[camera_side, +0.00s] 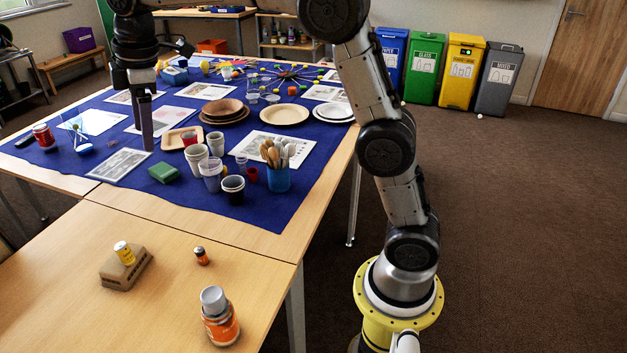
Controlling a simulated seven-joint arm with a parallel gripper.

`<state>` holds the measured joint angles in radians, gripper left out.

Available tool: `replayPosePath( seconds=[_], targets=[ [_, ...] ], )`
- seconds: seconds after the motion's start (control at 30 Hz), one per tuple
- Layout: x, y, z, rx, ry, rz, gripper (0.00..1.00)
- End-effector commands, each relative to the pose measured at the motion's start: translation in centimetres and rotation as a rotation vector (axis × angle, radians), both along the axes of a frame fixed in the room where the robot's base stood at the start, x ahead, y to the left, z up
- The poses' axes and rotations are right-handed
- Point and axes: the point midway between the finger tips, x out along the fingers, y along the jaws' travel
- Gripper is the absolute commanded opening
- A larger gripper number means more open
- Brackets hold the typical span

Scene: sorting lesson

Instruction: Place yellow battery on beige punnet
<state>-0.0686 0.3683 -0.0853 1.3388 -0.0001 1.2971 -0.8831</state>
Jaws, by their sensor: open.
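A small yellow cylinder with a pale top, which looks like the yellow battery (123,251), stands upright on a beige-brown block-shaped container, which looks like the beige punnet (122,274). Both are on the bare wooden table at the lower left. My gripper (146,142) points down over the blue cloth, behind and above them, well apart from the yellow battery. Its fingers show nearly edge-on, and I see nothing held between them.
A small orange-and-black battery (202,256) and a larger orange jar with a grey lid (220,318) stand right of the punnet. Bare wood surrounds the punnet.

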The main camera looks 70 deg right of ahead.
Motion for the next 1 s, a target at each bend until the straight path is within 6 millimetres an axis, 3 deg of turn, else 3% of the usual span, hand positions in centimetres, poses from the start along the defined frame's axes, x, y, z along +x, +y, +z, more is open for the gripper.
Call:
replayPosePath(
  seconds=[0.1,0.3,0.47,0.6,0.8,1.0],
  targets=[
    [-5.1,-0.9,1.8,0.034,-0.042,-0.137,0.7],
    [-13.6,-1.9,2.2,0.102,-0.105,-0.365,0.7],
    [-20.4,-2.6,0.7,0.167,-0.154,-0.547,0.7],
    [-25.7,-3.0,-1.8,0.228,-0.196,-0.696,0.7],
    [-30.7,-3.3,-5.5,0.297,-0.232,-0.848,0.7],
    [-32.1,-3.3,-6.9,0.32,-0.242,-0.899,0.7]
  ],
)
